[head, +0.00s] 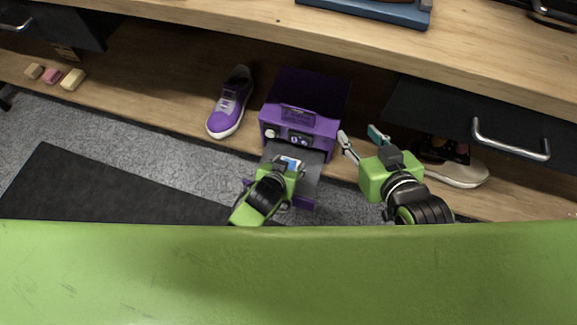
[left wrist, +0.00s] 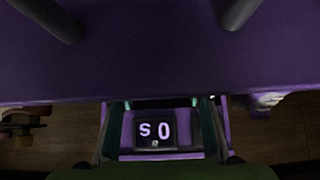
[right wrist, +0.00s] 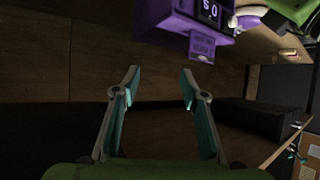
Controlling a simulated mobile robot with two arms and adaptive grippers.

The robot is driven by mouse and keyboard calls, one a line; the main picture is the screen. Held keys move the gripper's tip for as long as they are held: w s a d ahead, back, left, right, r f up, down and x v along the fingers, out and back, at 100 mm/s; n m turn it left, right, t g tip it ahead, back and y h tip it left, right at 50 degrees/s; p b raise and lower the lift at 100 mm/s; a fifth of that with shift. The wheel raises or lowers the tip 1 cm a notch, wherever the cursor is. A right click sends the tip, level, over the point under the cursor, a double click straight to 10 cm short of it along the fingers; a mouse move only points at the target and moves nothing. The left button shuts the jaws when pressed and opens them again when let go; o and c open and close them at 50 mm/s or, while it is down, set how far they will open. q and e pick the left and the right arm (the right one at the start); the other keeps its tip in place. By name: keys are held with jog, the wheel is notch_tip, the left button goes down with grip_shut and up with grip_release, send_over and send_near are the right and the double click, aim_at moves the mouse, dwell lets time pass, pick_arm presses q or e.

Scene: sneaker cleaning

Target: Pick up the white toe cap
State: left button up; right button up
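I cannot make out a separate loose white toe cap. The machine front has a white round part and a lit display (left wrist: 155,131). My left gripper (head: 285,163) is in front of the machine, over its lowered grey flap, fingers apart. A small blue-white patch shows there; I cannot tell what it is. My right gripper (head: 358,134) is open and empty, right of the machine; it also shows in the right wrist view (right wrist: 161,72).
A pale-soled shoe (head: 458,174) lies at the right, partly under a black drawer (head: 490,115) with a metal handle. Several small blocks (head: 72,79) lie at the far left. A wooden top overhangs the shelf. A green surface fills the lower head view.

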pick_arm(q)
jog(key=c, duration=0.3)
jog(key=shift+r, duration=0.1)
